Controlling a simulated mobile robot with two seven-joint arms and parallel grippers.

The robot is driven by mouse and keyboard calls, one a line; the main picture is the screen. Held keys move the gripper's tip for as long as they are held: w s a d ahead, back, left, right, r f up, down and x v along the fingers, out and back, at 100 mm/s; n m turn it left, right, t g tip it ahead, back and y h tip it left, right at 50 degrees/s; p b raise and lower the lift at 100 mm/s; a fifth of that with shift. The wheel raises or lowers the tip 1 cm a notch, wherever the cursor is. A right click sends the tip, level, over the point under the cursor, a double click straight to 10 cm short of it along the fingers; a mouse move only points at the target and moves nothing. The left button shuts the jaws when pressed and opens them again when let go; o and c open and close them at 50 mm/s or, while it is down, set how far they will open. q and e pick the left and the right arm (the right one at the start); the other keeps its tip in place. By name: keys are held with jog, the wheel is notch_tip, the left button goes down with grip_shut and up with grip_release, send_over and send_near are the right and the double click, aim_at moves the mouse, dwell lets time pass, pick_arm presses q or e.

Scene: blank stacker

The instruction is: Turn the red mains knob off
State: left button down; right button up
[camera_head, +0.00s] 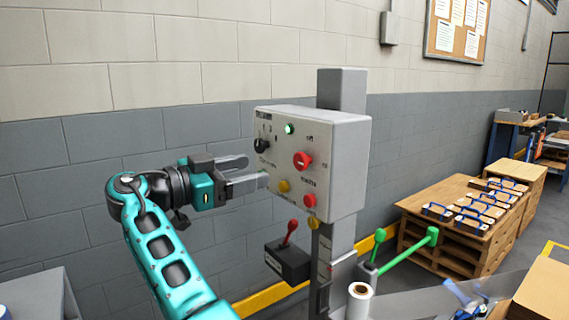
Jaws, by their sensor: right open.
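The red knob (302,160) is on the front face of a grey control box (340,150). It has a pale mark across it, and its lettering is too small to read. My right gripper (256,171) is open and empty, its two grey fingers pointing right toward the panel's left side. The fingertips are to the left of the red knob and apart from it, below a black knob (262,145). The lower finger overlaps the panel's left edge in the picture; I cannot tell whether it touches. My left gripper is not in view.
A green light (289,129), a yellow button (284,186) and a red button (309,200) are on the panel. A red-handled lever (289,232) on a black box stands below. Green handles (410,248) and a white roll (359,301) are lower right. A block wall is behind.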

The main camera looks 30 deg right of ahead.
aim_at(298, 160)
jog(key=d, duration=0.7)
jog(key=d+p, duration=0.1)
jog(key=d, duration=0.2)
jog(key=shift+w+d, duration=0.2)
jog(key=shift+w, duration=0.2)
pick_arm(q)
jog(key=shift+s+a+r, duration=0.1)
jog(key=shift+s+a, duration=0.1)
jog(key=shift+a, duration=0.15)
pick_arm(e)
jog(key=shift+d, duration=0.3)
jog(key=shift+c, duration=0.4)
jog(key=c, duration=1)
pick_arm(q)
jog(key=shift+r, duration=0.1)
